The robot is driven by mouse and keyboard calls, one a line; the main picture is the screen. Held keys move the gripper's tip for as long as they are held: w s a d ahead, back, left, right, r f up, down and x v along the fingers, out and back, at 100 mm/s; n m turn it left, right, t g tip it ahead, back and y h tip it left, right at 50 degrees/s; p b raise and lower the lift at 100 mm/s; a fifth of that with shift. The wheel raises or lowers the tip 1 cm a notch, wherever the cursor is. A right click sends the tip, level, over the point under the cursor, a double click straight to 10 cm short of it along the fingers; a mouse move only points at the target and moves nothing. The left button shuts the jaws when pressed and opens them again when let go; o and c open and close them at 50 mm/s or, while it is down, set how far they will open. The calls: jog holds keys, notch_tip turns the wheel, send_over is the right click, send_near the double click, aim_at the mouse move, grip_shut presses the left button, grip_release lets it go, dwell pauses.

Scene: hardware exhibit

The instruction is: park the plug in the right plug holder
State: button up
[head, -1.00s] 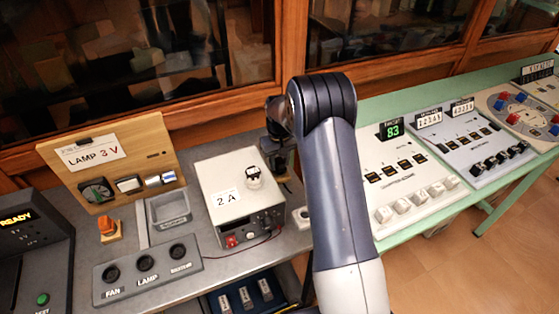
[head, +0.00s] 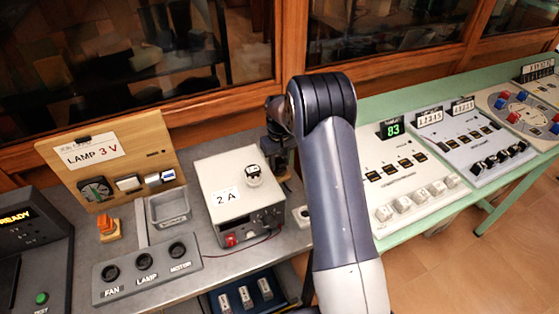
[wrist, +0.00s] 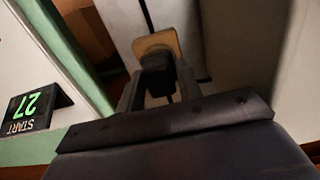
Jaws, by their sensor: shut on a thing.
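My gripper (wrist: 160,90) is shut on a dark plug (wrist: 157,74), seen between the two fingers in the wrist view. A tan, rounded block (wrist: 157,43) shows just beyond the plug; I cannot tell if they touch. In the head view my gripper (head: 279,150) is low behind the grey power box, partly hidden by my arm, and the plug is not clear there. A small pale piece with a dark top (head: 302,215) sits right of the power box, partly behind my arm. I cannot tell which thing is the right plug holder.
The power box (head: 240,195) marked 2 A stands close left of my gripper. A grey box (head: 150,268) with FAN, LAMP and MOTOR sockets is at the front left. A wooden LAMP 3 V board (head: 150,155) stands behind. The green table (head: 490,185) with panels is at right.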

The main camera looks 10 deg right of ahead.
jog(key=shift+f, duration=0.25)
dwell(0.4)
jog(key=o, duration=1.1)
jog(key=shift+c, duration=0.2)
jog(key=shift+o, duration=0.3)
jog(key=o, duration=0.4)
jog(key=shift+r+p, duration=1.8)
jog(key=shift+r, duration=1.75)
jog(key=shift+f, duration=0.1)
